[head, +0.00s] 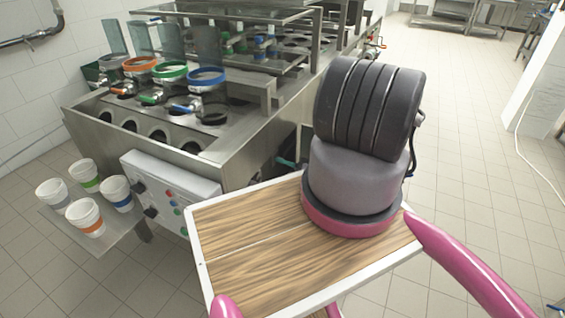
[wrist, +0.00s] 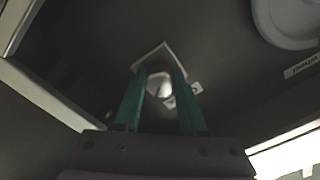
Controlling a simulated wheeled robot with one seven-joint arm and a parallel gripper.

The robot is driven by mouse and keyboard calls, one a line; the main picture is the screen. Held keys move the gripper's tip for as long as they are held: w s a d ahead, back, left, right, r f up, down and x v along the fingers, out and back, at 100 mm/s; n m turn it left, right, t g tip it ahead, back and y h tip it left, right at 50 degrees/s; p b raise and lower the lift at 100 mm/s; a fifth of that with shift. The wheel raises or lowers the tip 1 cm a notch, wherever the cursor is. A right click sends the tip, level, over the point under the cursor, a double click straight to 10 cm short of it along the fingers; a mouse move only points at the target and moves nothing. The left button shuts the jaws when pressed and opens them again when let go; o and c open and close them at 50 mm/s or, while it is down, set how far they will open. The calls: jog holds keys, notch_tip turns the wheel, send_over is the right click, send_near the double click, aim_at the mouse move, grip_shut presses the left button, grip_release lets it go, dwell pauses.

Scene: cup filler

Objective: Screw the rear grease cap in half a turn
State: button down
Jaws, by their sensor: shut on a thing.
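The grease cap (wrist: 159,86) shows in the wrist view as a small pale round knob in front of a light square plate on a dark surface. My gripper (wrist: 161,74) has its two teal fingers on either side of the cap, shut on it. A small label lies beside the cap, partly behind the right finger, and I cannot read it. In the head view a bit of teal finger (head: 287,162) shows at the filler machine's near side, low down. The cap is hidden there. I cannot tell how far it is screwed in.
The steel cup filler (head: 190,136) stands at left, with a control box (head: 172,190) on its front. Several cups sit on a side shelf (head: 103,236). In the wrist view a large pale round part (wrist: 287,18) is at upper right. Open tiled floor (head: 480,140) lies right.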

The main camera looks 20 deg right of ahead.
jog(key=m, duration=0.5)
jog(key=shift+m, duration=0.3)
jog(key=m, duration=1)
jog(key=shift+m, duration=0.4)
jog(key=m, duration=0.5)
jog(key=shift+f, duration=0.1)
jog(key=shift+c, duration=2.3)
grip_release()
jog(key=v, duration=1.1)
